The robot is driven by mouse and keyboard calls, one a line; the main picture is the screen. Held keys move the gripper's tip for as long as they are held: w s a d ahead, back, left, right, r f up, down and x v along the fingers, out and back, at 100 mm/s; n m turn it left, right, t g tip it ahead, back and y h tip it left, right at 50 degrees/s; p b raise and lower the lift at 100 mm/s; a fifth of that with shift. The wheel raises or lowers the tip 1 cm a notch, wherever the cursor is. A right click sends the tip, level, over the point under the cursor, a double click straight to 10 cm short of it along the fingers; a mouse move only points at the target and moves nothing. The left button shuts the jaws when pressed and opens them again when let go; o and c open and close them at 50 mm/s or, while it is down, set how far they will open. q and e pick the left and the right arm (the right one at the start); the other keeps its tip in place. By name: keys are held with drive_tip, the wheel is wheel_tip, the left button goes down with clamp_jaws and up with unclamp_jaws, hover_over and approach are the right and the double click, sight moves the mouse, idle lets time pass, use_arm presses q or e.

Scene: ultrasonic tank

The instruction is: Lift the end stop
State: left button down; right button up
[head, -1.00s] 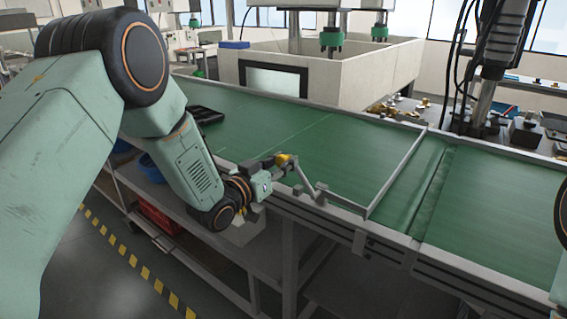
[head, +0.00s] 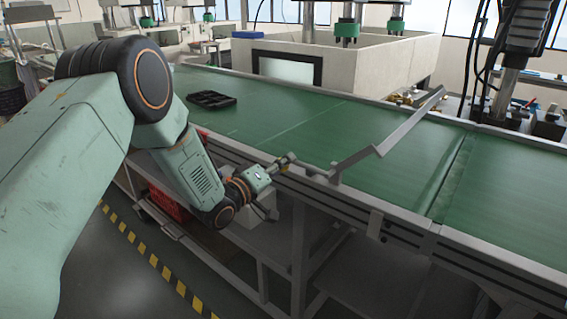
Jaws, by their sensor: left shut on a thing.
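The end stop (head: 412,121) is a grey bar with a crank-like arm at the near rail of the green conveyor. Its long bar is raised clear of the belt and slants up toward the far side. Its near arm runs down to a pivot on the near rail, where a short handle sticks out to the left. My left gripper (head: 287,162) is at this handle, just over the near rail, and is shut on it. The fingertips are small in the head view. My right gripper is not in view.
The green conveyor belt (head: 290,118) is mostly clear. A black tray (head: 211,99) lies on its left part. A large pale tank (head: 400,62) stands behind the belt. Under the conveyor are a shelf and a red crate (head: 168,203).

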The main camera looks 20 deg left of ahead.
use_arm(q)
drive_tip(key=shift+f+n+b, duration=0.5)
drive_tip(key=shift+f+n, duration=0.5)
drive_tip(key=shift+f, duration=0.1)
drive_tip(key=shift+s+d, duration=0.1)
drive_tip(key=c, duration=0.9)
unclamp_jaws()
drive_tip(key=shift+c, duration=0.2)
drive_tip(key=v, duration=1.2)
drive_tip(key=shift+r, duration=0.1)
